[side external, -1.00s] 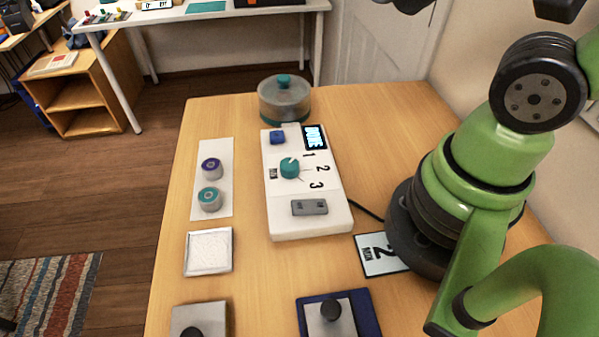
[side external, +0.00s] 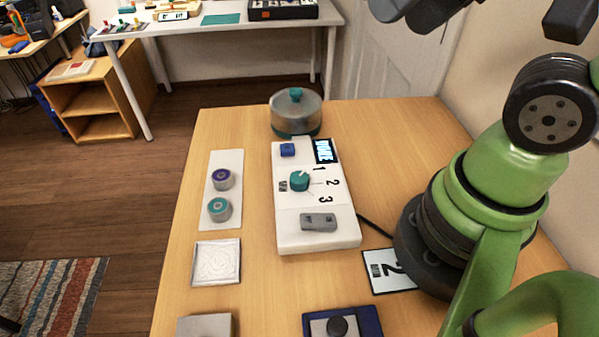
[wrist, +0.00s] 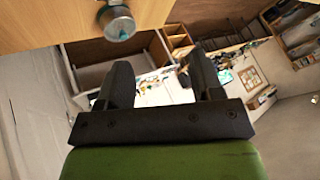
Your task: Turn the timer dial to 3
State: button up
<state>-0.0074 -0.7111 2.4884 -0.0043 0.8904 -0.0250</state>
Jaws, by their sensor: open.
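The timer is a white box (side external: 290,235) lying on the wooden table. Its teal dial (side external: 299,181) has a pale pointer mark and sits beside the printed numbers 1, 2 and 3 (side external: 326,199). The pointer appears to aim up and right, nearer the 1 than the 3. A small display (side external: 325,151) at the far end shows lit text, and a blue button (side external: 287,150) and a grey switch block (side external: 318,222) are also on the box. My gripper (wrist: 160,78) is open and empty in the wrist view, away from the dial. The dial is not visible there.
A lidded round pot (side external: 296,114) stands behind the timer. Left are a white strip with two knobs (side external: 220,192) and a white square tray (side external: 216,262).

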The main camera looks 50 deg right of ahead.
jog(key=w+a+f+n+g+h, duration=0.1)
jog(key=w+a+f+n+g, duration=0.1)
jog(key=w+f+n+g, duration=0.4)
jog(key=n+g+h, duration=0.1)
jog(key=n, duration=0.6)
send_near(299, 177)
jog(key=shift+n, duration=0.3)
notch_tip(299, 177, down, 10)
jog(key=shift+r, duration=0.25)
jog(key=c, duration=0.9)
